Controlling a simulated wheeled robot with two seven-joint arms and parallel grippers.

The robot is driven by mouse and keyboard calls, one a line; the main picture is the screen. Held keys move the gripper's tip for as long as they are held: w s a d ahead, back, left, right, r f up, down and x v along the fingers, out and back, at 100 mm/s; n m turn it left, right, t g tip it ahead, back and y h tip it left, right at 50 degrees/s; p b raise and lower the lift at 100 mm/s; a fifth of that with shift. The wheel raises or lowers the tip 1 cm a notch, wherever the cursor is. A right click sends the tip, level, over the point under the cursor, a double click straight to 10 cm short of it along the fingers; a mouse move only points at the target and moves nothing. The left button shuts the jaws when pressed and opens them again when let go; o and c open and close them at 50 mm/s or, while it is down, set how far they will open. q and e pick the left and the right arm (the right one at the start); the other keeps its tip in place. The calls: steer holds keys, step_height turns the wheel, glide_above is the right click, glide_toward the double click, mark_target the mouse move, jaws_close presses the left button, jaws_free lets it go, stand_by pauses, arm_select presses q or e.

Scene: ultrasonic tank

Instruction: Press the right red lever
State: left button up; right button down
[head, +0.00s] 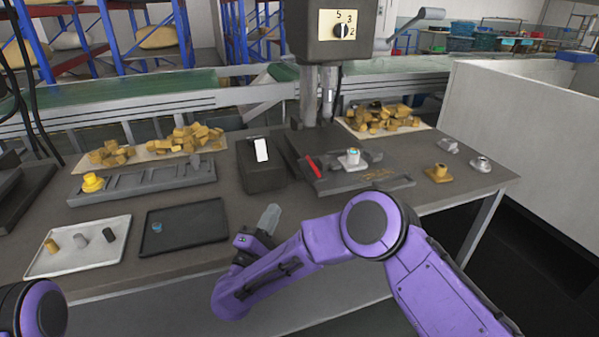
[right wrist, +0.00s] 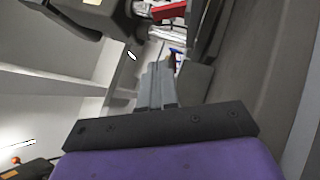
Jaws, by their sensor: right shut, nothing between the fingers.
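A red lever (head: 313,167) lies at the left side of the dark base plate (head: 365,184) of the machine on the table. It is the only red lever I can make out in the head view. My right gripper (head: 268,219) is in front of the table's middle, nearer to me than the lever and to its left, apart from it. Its fingers are shut and empty; they show in the right wrist view (right wrist: 157,85). A red part (right wrist: 168,11) shows at the top of that view; I cannot tell whether it is the lever. My left gripper is out of view.
A dark box with a white rocker (head: 261,150) stands left of the lever. The machine head with a dial (head: 343,32) hangs above on a column. A black tray (head: 185,241) and a white tray (head: 60,264) lie at the left. Small metal parts (head: 480,164) stand right.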

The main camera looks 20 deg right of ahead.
mark_target(313, 166)
steer(key=shift+d, duration=0.35)
steer(key=s+d+p+x, duration=0.1)
steer(key=p+x, duration=0.4)
steer(key=x, duration=0.7)
steer(key=shift+d+r, duration=0.45)
steer(key=shift+d, duration=0.1)
steer(key=shift+s, duration=0.1)
